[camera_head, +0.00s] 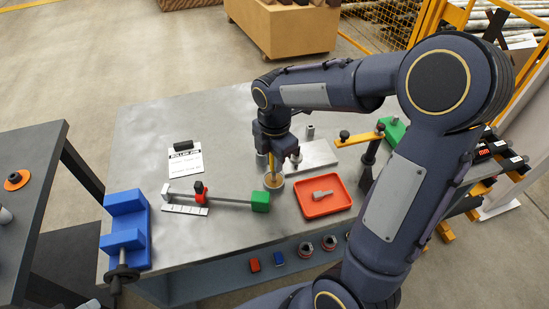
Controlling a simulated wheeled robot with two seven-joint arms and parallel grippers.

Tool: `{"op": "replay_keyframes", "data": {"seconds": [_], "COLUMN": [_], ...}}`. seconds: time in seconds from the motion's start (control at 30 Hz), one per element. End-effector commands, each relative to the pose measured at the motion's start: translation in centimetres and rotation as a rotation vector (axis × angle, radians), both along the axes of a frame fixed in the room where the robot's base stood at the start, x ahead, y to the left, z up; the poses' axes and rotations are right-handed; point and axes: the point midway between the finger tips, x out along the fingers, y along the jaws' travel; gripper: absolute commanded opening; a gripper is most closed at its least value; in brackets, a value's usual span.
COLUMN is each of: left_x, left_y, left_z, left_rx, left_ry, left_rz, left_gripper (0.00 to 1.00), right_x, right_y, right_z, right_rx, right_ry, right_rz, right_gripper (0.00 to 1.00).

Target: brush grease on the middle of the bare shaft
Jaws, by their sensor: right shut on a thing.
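A bare grey shaft (230,201) lies level on the metal table, with a green block (261,201) at its right end and a grey piece at its left end. A red and black fixture (200,192) sits on it left of the middle. My right gripper (272,156) points down, shut on a thin yellowish brush (271,171). The brush's lower end is in or just over a small clear pot (274,182) of brown grease, behind and right of the green block. The bristles cannot be made out. My left gripper is not in view.
A red tray (329,203) with a grey part stands right of the pot. A blue vise (126,230) stands at the table's left. A white scale strip (184,210) lies before the shaft, and a printed card (186,162) behind it.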

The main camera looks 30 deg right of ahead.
Motion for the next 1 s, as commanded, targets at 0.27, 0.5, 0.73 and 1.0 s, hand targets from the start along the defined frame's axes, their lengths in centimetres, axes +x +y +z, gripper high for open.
{"op": "replay_keyframes", "data": {"seconds": [0.27,0.5,0.73,1.0], "left_x": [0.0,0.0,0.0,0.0], "left_y": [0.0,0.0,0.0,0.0], "left_z": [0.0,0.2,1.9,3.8], "left_rx": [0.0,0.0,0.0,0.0], "left_ry": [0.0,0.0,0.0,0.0], "left_rz": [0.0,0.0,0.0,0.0], "left_gripper": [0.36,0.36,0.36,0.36], "right_x": [-0.1,-0.1,-0.1,0.0], "right_y": [0.0,0.0,0.0,0.0], "right_z": [-0.2,0.1,1.9,4.2], "right_rx": [0.001,0.0,0.001,0.0], "right_ry": [0.003,0.004,0.002,0.001], "right_rz": [0.0,0.0,0.0,0.0], "right_gripper": [0.0,0.0,0.0,0.0]}}
